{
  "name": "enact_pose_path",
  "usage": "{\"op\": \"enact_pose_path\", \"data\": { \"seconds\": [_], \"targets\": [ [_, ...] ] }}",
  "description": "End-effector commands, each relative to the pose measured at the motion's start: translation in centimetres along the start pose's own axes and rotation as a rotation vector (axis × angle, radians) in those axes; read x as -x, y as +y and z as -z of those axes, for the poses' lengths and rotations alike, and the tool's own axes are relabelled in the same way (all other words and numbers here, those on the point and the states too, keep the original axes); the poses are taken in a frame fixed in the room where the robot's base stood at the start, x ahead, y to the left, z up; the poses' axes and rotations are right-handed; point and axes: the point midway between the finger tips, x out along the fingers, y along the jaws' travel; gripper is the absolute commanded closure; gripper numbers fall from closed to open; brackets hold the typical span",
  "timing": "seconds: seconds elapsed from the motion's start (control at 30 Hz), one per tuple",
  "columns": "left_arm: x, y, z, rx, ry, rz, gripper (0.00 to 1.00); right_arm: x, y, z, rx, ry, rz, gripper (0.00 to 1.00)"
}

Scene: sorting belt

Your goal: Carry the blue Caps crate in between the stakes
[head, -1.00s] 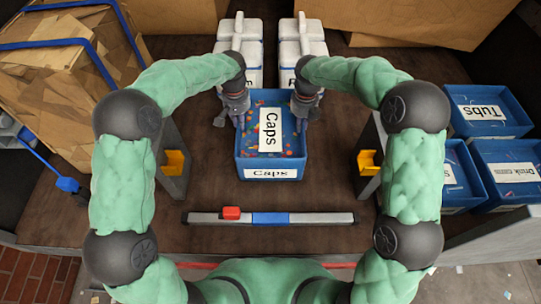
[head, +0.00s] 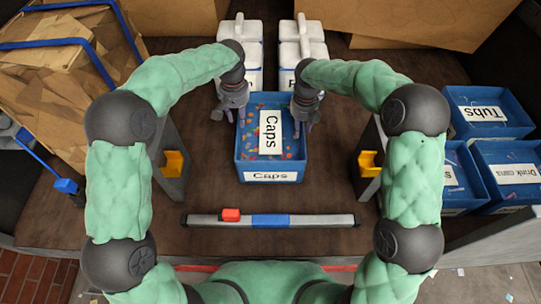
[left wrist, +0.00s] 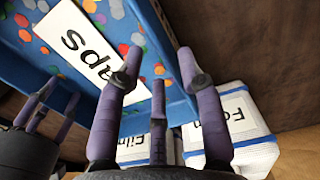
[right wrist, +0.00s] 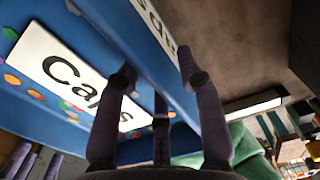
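The blue Caps crate (head: 270,166) stands upright on the brown surface in the head view, with coloured caps and a white Caps label inside. My left gripper (head: 230,111) is at its left wall near the back corner; my right gripper (head: 306,118) is at its right wall. In the left wrist view, the fingers of my left gripper (left wrist: 156,68) are spread, with the crate wall (left wrist: 160,50) between them. In the right wrist view, the fingers of my right gripper (right wrist: 156,65) are also spread over the wall (right wrist: 135,40). Finger contact is unclear.
White containers (head: 299,53) labelled Film and Foam (left wrist: 237,115) stand in two stacks behind the crate. Grey posts with yellow parts (head: 173,163) (head: 367,163) flank it. Blue crates (head: 487,112) stand at right.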

Motion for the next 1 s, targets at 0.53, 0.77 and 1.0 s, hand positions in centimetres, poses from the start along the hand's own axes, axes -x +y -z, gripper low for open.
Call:
{"op": "enact_pose_path", "data": {
  "seconds": [0.53,0.77,1.0],
  "targets": [
    [7.8,0.0,0.0,0.001,0.001,-0.001,0.62,0.1,0.0,0.0,0.000,0.000,0.000,0.62],
    [7.9,0.0,0.0,0.001,-0.001,-0.001,0.62,2.3,0.0,-0.1,0.000,-0.003,-0.001,0.62],
    [7.9,0.0,0.0,0.001,0.000,-0.001,0.62,7.1,0.0,-0.1,0.000,-0.003,0.000,0.62]
  ]
}}
